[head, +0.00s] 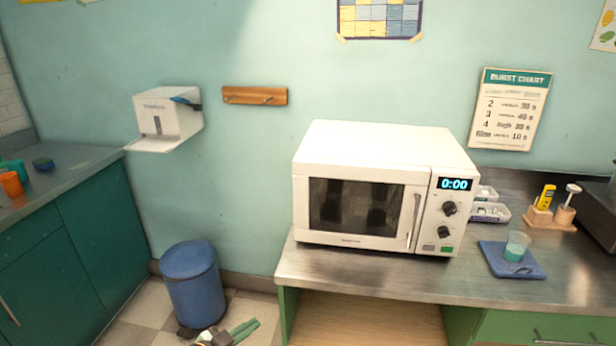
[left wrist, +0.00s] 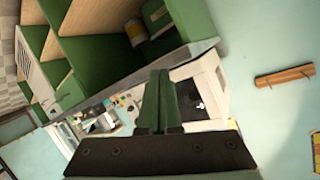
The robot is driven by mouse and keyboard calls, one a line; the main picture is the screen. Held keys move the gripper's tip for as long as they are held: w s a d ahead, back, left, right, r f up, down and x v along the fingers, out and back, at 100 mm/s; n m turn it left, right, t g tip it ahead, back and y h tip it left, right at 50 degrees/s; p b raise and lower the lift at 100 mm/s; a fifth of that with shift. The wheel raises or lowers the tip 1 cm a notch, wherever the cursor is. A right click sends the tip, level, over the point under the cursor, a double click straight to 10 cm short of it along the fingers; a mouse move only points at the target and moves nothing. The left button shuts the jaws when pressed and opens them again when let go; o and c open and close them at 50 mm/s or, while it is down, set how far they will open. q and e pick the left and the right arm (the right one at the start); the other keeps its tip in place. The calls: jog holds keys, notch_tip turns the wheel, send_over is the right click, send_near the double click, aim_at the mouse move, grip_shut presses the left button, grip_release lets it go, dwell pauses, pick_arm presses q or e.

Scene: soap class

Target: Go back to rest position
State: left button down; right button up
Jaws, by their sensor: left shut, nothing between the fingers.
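My left gripper (head: 240,330) shows at the bottom edge of the head view, low in front of the blue bin and left of the counter. Its green fingers are together and empty. They also show shut in the left wrist view (left wrist: 158,78), pointing up the picture and touching nothing that I can see. My right gripper is in neither view. A white microwave (head: 362,150) stands on the counter with its door closed and its display at 0:00. A clear cup with green liquid (head: 515,248) stands on a blue mat (head: 497,263) to its right.
The metal counter (head: 380,277) has an open shelf below. A blue bin (head: 192,285) stands on the floor to its left. A towel dispenser (head: 165,118) and a wooden hook rail (head: 255,96) are on the wall. A teal cabinet (head: 75,240) stands at the left.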

pick_arm(q)
jog(key=s+a+f+n+g+y, duration=0.15)
jog(key=s+a+f, duration=0.3)
jog(key=s, duration=0.45)
jog(key=s+a+f+n+g+y, duration=0.1)
jog(key=s+a+f+y, duration=0.3)
jog(key=s, duration=0.6)
jog(key=s+a+f+n+g+y, duration=0.1)
jog(key=s+a+f, duration=0.1)
jog(key=s+a, duration=0.55)
jog(key=s+d+n+t+h, duration=0.1)
jog(key=d+n, duration=0.4)
jog(key=d, duration=0.7)
jog(key=shift+d, duration=0.3)
